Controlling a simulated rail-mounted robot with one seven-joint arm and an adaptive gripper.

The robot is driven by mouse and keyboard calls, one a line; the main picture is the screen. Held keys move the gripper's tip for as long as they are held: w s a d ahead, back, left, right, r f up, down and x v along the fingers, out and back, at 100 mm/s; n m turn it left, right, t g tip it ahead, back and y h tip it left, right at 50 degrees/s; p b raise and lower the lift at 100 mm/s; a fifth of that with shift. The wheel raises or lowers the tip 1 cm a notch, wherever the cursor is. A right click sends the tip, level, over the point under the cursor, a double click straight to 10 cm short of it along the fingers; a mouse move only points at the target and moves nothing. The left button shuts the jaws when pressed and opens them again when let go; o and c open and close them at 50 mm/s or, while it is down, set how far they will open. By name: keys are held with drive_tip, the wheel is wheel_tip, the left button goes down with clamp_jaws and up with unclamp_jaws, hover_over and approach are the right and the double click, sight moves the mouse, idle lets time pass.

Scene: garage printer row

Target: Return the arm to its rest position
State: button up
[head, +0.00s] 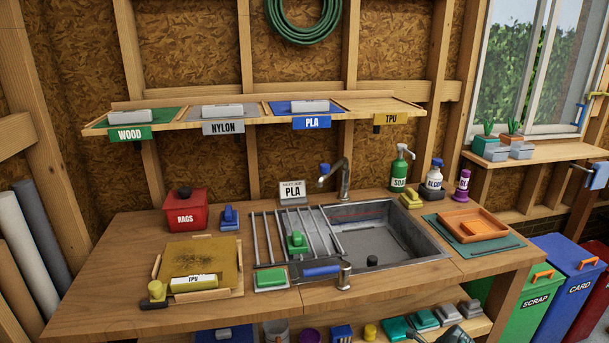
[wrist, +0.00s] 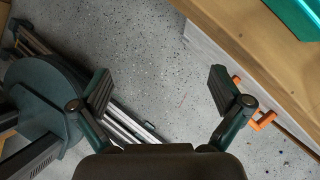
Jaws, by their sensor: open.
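My gripper (wrist: 162,90) shows in the wrist view with its two fingers spread wide and nothing between them. It hangs over bare speckled floor (wrist: 165,50). A wooden edge (wrist: 245,45) lies to the right of the fingers, and an orange handle (wrist: 262,118) shows beyond the right finger. I cannot tell how far the fingers are from them. In the head view no part of my arm stands over the worktop (head: 110,255) or the sink (head: 375,240).
A shelf (head: 260,118) with labelled places runs above the bench. The bench holds a red rags box (head: 186,210), a PLA sign (head: 292,192), bottles (head: 399,172) and an orange tray (head: 473,224). Bins (head: 567,265) stand at the right. A teal thing (wrist: 300,15) shows in the wrist view.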

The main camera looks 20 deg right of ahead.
drive_tip(key=s+a+f+n+g+p, duration=0.25)
drive_tip(key=a+n, duration=0.35)
drive_tip(key=a, duration=0.6)
drive_tip(key=s+a+f+n+g+p, duration=0.1)
drive_tip(key=s+a+f+n+g, duration=0.25)
drive_tip(key=a+n, duration=0.65)
drive_tip(key=s+a+n+g+h+p, duration=0.3)
drive_tip(key=s+a+n+g, duration=0.1)
drive_tip(key=s+a+n, duration=0.9)
drive_tip(key=s+a, duration=0.3)
drive_tip(key=s, duration=0.1)
drive_tip(key=shift+s+n+g+h, duration=0.3)
drive_tip(key=shift+s+h, duration=0.05)
drive_tip(key=shift+h, duration=0.05)
